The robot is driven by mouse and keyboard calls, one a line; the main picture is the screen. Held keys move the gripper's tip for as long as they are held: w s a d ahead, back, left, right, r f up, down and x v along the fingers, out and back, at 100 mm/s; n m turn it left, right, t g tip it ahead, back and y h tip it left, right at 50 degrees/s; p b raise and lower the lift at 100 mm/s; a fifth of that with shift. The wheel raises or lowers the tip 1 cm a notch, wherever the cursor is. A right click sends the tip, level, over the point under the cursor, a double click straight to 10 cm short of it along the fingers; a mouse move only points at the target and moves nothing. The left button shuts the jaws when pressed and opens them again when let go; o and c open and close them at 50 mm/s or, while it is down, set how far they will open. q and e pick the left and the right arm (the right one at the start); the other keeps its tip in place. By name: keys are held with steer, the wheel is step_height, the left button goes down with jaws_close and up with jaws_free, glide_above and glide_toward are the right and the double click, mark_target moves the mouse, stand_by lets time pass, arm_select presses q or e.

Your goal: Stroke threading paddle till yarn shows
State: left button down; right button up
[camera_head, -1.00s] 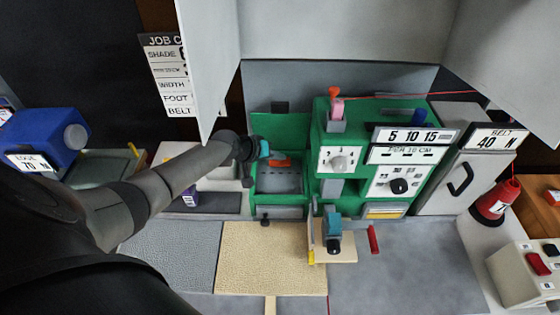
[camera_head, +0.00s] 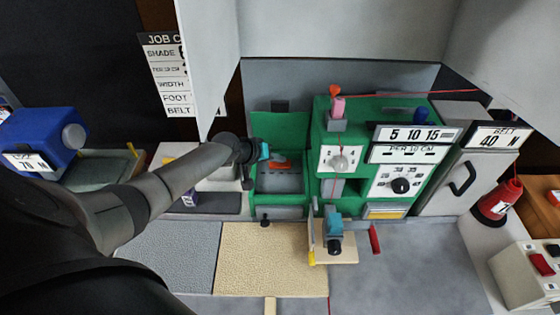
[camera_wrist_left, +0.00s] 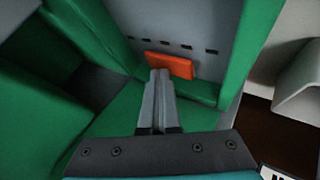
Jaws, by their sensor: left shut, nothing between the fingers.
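An orange paddle (camera_head: 280,164) sits in the open recess of the green machine (camera_head: 293,125). In the left wrist view the paddle (camera_wrist_left: 170,66) is a flat orange block against a grey slotted plate. My left gripper (camera_wrist_left: 160,74) is shut and empty, its fingertips at the paddle's lower left edge; I cannot tell whether they touch. In the head view the left gripper (camera_head: 268,159) reaches into the recess from the left. Red yarn (camera_head: 400,95) runs across the machine's top towards a pink part (camera_head: 337,106). My right gripper is not in view.
A red cone (camera_head: 498,200) stands at the right near a switch box (camera_head: 525,272). A teal presser-like part (camera_head: 333,225) and a red bar (camera_head: 374,239) stand at the machine's front. A beige mat piece (camera_head: 270,260) lies before it. A blue box (camera_head: 42,140) is at the left.

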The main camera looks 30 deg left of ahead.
mark_target(277, 166)
arm_select(q)
steer(key=shift+s, duration=0.1)
steer(key=shift+r+p, duration=1.05)
steer(key=shift+p, duration=0.05)
step_height(277, 166, up, 5)
steer(key=p, duration=0.4)
steer(key=shift+p, duration=0.35)
